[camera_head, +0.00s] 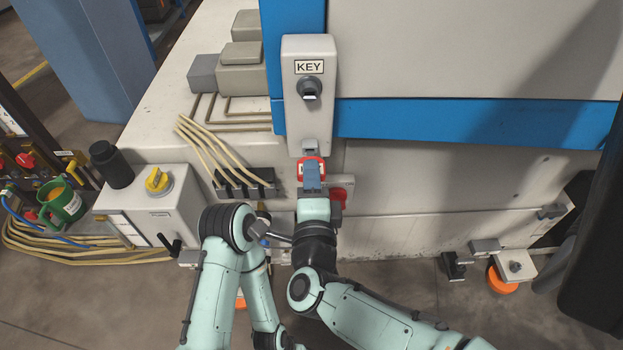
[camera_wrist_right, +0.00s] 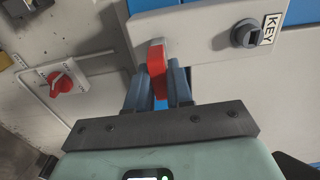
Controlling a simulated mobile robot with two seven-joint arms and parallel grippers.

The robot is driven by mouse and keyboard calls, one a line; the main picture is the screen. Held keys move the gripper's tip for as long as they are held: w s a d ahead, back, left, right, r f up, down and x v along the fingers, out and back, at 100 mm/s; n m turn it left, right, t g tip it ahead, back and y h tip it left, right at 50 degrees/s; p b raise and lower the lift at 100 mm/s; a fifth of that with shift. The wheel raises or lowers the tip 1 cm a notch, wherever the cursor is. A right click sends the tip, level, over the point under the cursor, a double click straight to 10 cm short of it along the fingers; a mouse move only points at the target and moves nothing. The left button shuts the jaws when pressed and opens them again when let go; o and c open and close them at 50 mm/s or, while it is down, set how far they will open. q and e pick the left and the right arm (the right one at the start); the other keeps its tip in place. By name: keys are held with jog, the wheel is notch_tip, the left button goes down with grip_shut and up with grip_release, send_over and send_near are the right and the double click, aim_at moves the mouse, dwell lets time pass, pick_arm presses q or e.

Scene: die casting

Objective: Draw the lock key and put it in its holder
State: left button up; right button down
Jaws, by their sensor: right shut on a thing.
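The lock key has a red grip with a pale label (camera_head: 311,165) and sits at the bottom end of the tall grey box (camera_head: 308,125), just below a small metal fitting. My right gripper (camera_head: 311,178) is shut on this red grip from below. In the right wrist view the red grip (camera_wrist_right: 156,66) stands upright between the blue-grey fingers, its upper end against the box's edge. Whether the key is still seated is hidden. The KEY-labelled black round fitting (camera_head: 309,87) higher on the box is the holder, and looks empty.
A red rotary knob (camera_head: 338,195) is just right of my right gripper. Cables and black connectors (camera_head: 246,185) lie to the left. The box front up to the holder is clear.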

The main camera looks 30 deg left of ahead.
pick_arm(q)
jog(key=shift+s+f, duration=0.1)
jog(key=shift+f, duration=0.45)
pick_arm(e)
jog(key=shift+x, duration=1)
jog(key=c, duration=0.9)
grip_release()
jog(key=shift+f, duration=0.15)
jog(key=shift+c, duration=0.2)
pick_arm(q)
jog(key=shift+a, duration=0.1)
pick_arm(e)
jog(key=shift+s+d, duration=0.25)
jog(key=shift+s, duration=0.15)
pick_arm(q)
jog(key=w, duration=0.1)
jog(key=w+a+t, duration=0.1)
jog(key=w, duration=0.1)
jog(key=shift+f+y, duration=0.15)
jog(key=shift+y, duration=0.15)
pick_arm(e)
jog(key=v, duration=1.2)
jog(key=shift+s, duration=0.25)
jog(key=shift+d, duration=0.1)
